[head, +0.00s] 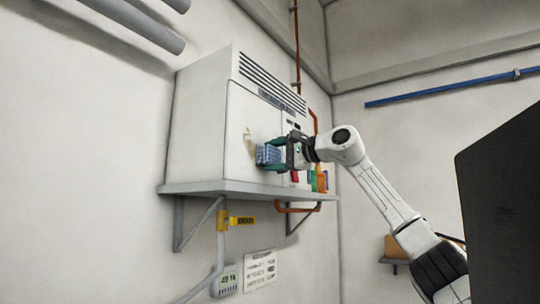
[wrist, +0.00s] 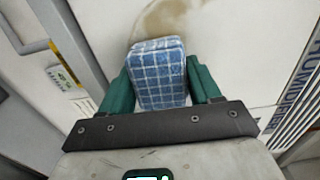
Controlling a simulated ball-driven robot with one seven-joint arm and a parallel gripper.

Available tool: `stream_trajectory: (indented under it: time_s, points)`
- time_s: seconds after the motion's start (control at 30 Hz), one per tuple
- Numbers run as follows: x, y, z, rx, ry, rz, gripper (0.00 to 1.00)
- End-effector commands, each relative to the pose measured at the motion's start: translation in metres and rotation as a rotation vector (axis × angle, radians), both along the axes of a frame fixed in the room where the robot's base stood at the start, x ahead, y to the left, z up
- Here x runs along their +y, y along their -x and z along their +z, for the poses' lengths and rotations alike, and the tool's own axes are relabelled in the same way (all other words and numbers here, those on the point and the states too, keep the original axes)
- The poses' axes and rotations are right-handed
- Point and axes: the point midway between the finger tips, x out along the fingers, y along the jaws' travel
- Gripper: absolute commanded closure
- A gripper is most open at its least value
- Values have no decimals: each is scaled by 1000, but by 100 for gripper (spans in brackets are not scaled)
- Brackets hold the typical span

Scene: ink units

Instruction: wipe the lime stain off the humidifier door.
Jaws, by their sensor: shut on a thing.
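The humidifier is a white cabinet on a wall shelf, and its door (head: 238,130) faces my arm. A tan lime stain (head: 249,143) marks the door; it also shows in the wrist view (wrist: 168,22), just beyond the cloth. My gripper (head: 272,153) is shut on a blue checked cloth pad (wrist: 158,75). In the wrist view, the green fingers of my gripper (wrist: 159,88) hold the pad from both sides. The pad is at the door beside the stain, covering part of that area. I cannot tell whether it touches the door.
The shelf (head: 235,190) juts out below the humidifier. Several small coloured items (head: 318,180) stand on its right end, close to my wrist. A yellow-tagged pipe (head: 221,222) and an orange pipe (head: 298,209) run under it. A dark panel (head: 505,200) stands at right.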

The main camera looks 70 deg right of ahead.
Motion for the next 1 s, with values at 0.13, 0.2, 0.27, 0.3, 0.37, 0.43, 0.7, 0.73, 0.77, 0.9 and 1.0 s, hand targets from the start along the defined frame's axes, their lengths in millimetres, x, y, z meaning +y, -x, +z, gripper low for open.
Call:
stream_trajectory:
  time_s: [0.13,0.2,0.27,0.3,0.37,0.43,0.7,0.73,0.77,0.9,1.0]
  points:
    - [-7,2,0,-1,0,0,62]
    - [-8,3,1,-1,0,1,62]
    - [-8,3,2,-1,0,1,62]
    - [-8,2,3,-1,0,1,62]
    - [-8,2,6,-2,0,1,62]
    - [-8,1,11,-2,1,1,62]
    - [-3,-2,17,-1,3,2,62]
    - [0,-2,16,-1,4,2,62]
    - [2,-3,16,0,5,3,62]
    - [13,-4,16,0,4,3,62]
    - [20,-6,16,0,4,2,62]
